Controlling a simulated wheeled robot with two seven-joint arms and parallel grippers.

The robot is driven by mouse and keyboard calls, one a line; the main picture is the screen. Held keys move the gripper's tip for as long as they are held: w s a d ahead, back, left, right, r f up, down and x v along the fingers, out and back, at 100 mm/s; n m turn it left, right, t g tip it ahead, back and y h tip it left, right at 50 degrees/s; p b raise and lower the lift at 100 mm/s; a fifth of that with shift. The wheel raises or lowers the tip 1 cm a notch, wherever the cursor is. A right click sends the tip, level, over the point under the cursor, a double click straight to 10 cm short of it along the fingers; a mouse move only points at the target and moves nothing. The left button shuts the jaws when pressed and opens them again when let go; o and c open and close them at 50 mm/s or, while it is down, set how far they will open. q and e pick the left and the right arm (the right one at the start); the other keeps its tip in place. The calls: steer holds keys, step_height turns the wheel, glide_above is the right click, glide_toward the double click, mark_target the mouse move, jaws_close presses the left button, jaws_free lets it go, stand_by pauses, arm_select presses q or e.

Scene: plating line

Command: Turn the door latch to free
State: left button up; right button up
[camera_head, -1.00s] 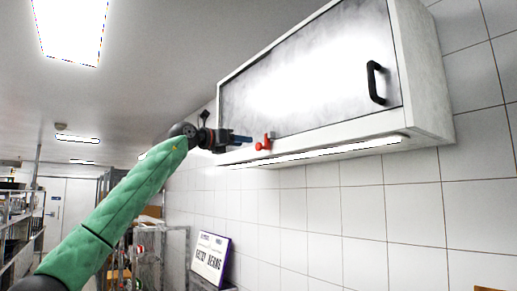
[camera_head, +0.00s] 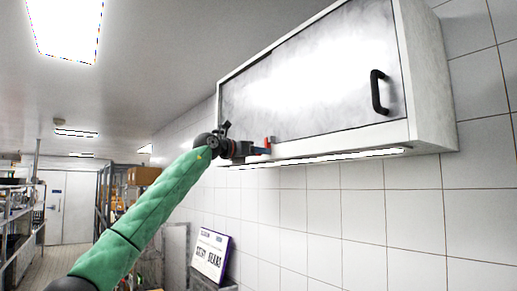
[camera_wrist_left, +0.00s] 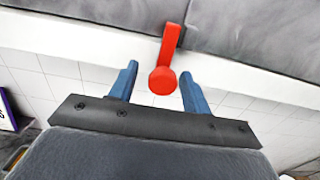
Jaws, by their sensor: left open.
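The red door latch (camera_wrist_left: 163,79) is on the white lower frame of the wall cabinet (camera_head: 340,139). In the left wrist view its round hub lies between the two blue fingers, and its lever reaches up over the door's lower edge. My left gripper (camera_head: 262,150) is open, with one finger on each side of the latch and gaps showing. In the left wrist view the fingertips (camera_wrist_left: 159,73) stand around it. In the head view the gripper partly hides the latch (camera_head: 268,142). The grey cabinet door (camera_head: 310,75) looks closed. My right gripper is not seen.
A black handle (camera_head: 379,92) sticks out at the door's right side. A lit strip (camera_head: 340,156) runs under the cabinet. A framed sign (camera_head: 211,255) leans low against the tiled wall. Shelving stands far left.

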arm_select(q)
steer(key=shift+d, duration=0.15)
steer(key=c, duration=0.9)
